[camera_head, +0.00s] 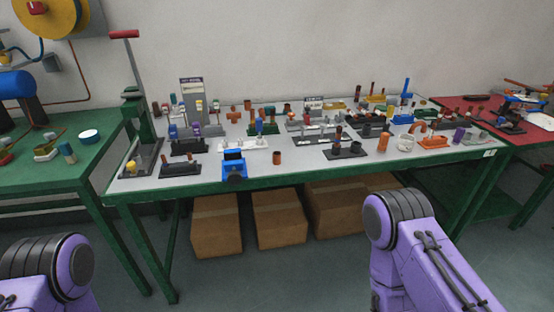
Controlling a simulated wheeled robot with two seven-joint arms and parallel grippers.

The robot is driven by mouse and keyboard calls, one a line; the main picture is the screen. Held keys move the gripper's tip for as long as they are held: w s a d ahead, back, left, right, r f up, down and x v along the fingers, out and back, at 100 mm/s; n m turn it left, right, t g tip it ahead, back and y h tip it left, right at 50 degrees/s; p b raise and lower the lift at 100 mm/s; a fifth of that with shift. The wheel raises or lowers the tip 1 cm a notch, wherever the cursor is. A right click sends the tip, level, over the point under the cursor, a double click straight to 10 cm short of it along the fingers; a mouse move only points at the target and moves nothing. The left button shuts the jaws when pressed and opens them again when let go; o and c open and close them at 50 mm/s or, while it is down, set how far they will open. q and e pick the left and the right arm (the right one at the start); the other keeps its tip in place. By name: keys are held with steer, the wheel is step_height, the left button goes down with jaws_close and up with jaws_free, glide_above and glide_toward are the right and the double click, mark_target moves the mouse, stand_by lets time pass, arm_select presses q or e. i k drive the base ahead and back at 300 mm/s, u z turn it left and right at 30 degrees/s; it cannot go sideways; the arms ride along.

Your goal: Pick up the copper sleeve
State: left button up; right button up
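A short copper-brown cylinder (277,158), which looks like the copper sleeve, stands upright near the front edge of the grey-topped table (300,172). It is just right of a blue vise (233,165), apart from it. Other copper-coloured parts stand farther back, such as a copper fitting (234,115), so I cannot be sure which one is the sleeve. Only purple links of my two arms show, at the bottom left and bottom right. Both of my grippers are out of view.
Many small holders and fittings crowd the table. A black holder (345,150) stands right of the cylinder. A green press with a red handle (125,34) rises at the left end. Cardboard boxes (216,226) sit underneath. Green and red tables flank both sides.

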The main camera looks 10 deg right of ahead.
mark_target(277, 158)
steer(key=u, duration=1.1)
steer(key=i, duration=1.25)
steer(key=z, duration=0.35)
